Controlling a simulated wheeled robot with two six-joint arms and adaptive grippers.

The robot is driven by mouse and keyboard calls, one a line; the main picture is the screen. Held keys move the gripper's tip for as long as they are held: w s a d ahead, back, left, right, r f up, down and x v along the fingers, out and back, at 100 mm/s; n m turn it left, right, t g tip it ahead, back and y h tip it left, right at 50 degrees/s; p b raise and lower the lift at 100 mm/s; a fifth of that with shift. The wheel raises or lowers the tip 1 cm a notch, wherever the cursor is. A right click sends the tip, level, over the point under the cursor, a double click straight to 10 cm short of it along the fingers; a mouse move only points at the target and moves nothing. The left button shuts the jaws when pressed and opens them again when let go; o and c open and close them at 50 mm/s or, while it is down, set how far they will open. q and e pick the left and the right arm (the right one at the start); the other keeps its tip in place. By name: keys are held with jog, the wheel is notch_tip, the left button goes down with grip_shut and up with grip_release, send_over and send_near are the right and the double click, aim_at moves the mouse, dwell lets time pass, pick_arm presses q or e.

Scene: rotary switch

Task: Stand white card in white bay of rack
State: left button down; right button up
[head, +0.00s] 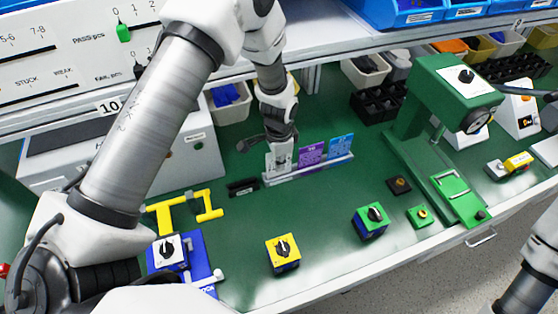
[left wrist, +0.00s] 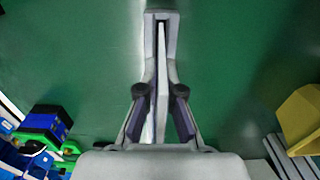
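The white card (head: 279,159) is upright at the left end of the rack (head: 318,168) in the head view. I cannot tell whether its lower edge sits in the bay or just above it. The purple card (head: 311,155) and the blue card (head: 340,147) stand in the rack to its right. My left gripper (head: 279,143) is above the white card, pointing down, with its fingers nearly together. My right gripper is out of view.
A black block (head: 242,187) lies just left of the rack, near a yellow bracket (head: 187,212). Switch boxes, one yellow (head: 283,253) and one green (head: 370,220), stand towards the front edge. A green press (head: 437,125) is on the right. Green table is bare before the rack.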

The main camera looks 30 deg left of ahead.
pick_arm(q)
jog(key=shift+f+b, duration=0.5)
jog(key=shift+f, duration=0.5)
jog(key=c, duration=1.2)
grip_release()
jog(key=shift+c, duration=0.2)
jog(key=shift+r, duration=0.15)
notch_tip(320, 180, up, 12)
jog(key=shift+f, duration=0.1)
notch_tip(320, 180, up, 9)
jog(key=p, duration=0.8)
